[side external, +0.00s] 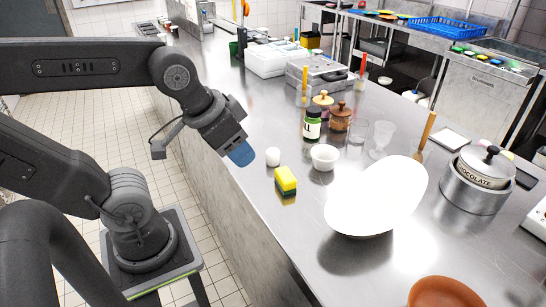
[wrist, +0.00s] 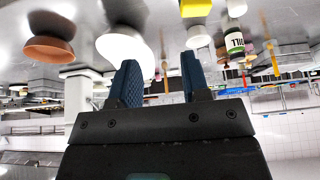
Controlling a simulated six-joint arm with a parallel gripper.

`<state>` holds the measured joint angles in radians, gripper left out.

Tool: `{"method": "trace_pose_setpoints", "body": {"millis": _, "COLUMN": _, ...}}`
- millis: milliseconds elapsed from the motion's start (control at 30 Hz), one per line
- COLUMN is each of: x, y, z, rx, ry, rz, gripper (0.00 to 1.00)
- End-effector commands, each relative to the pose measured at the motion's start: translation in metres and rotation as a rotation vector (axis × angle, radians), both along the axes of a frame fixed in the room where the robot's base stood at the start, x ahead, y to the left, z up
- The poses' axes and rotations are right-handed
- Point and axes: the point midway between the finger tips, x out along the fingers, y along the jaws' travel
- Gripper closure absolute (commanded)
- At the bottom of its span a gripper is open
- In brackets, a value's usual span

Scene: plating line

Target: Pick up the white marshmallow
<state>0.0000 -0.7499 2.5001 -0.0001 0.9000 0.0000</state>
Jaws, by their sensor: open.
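The white marshmallow (side external: 273,156) stands on the steel counter near its front edge, left of the yellow sponge. In the wrist view, the small white object at the top edge (wrist: 236,8) looks like the marshmallow. My gripper (side external: 241,154) is left of the marshmallow in the side view, apart from it, with its blue fingers tilted down. In the wrist view my gripper (wrist: 158,75) is open, with nothing between its fingers.
Near the marshmallow are a yellow-green sponge (side external: 286,183), a small white bowl (side external: 324,157) and a dark bottle (side external: 312,125). A large white bowl (side external: 375,200) and a terracotta bowl (side external: 445,292) stand farther right. Bare counter lies behind the marshmallow.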

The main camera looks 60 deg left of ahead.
Motion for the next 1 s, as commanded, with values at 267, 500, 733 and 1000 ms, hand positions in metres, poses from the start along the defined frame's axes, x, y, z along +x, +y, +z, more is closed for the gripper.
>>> {"method": "trace_pose_setpoints", "body": {"millis": 267, "x": 0.0, "y": 0.0, "z": 0.0, "rx": 0.0, "ry": 0.0, "rz": 0.0, "gripper": 0.57}}
{"method": "trace_pose_setpoints", "body": {"millis": 500, "x": 0.0, "y": 0.0, "z": 0.0, "rx": 0.0, "ry": 0.0, "rz": 0.0, "gripper": 0.38}}
{"method": "trace_pose_setpoints", "body": {"millis": 733, "x": 0.0, "y": 0.0, "z": 0.0, "rx": 0.0, "ry": 0.0, "rz": 0.0, "gripper": 0.28}}
{"method": "trace_pose_setpoints", "body": {"millis": 1000, "x": 0.023, "y": 0.016, "z": -0.004, "rx": 0.0, "ry": 0.021, "rz": 0.077, "gripper": 0.28}}
